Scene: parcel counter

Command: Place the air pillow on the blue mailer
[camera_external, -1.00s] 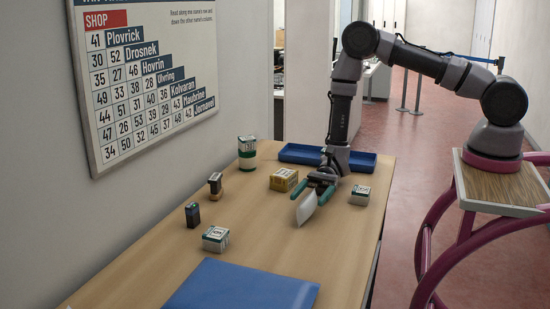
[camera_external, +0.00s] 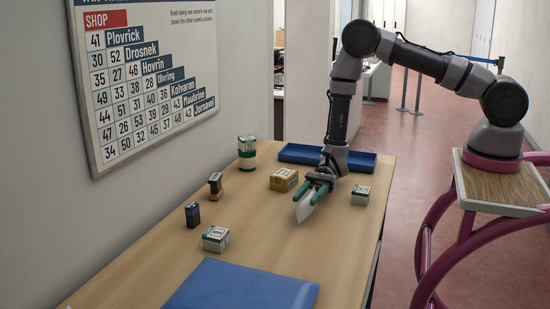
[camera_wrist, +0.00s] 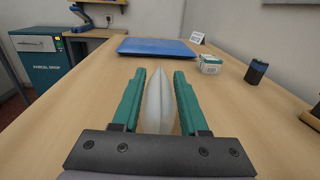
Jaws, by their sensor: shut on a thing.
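The air pillow (camera_external: 304,211) is a pale, thin, pointed cushion standing on edge over the table. It also shows in the wrist view (camera_wrist: 159,100), between my gripper's green fingers. My gripper (camera_external: 309,192) is shut on the air pillow, with a finger on each side; in the wrist view the fingers (camera_wrist: 160,73) lie along it. The blue mailer (camera_external: 243,288) lies flat at the near end of the table, apart from the pillow. It shows ahead of the fingers in the wrist view (camera_wrist: 157,47). I cannot tell whether the pillow's lower tip touches the table.
A yellow box (camera_external: 284,180) and a blue tray (camera_external: 300,153) are behind. Another small box (camera_external: 360,195) is at right. The table between pillow and mailer is clear.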

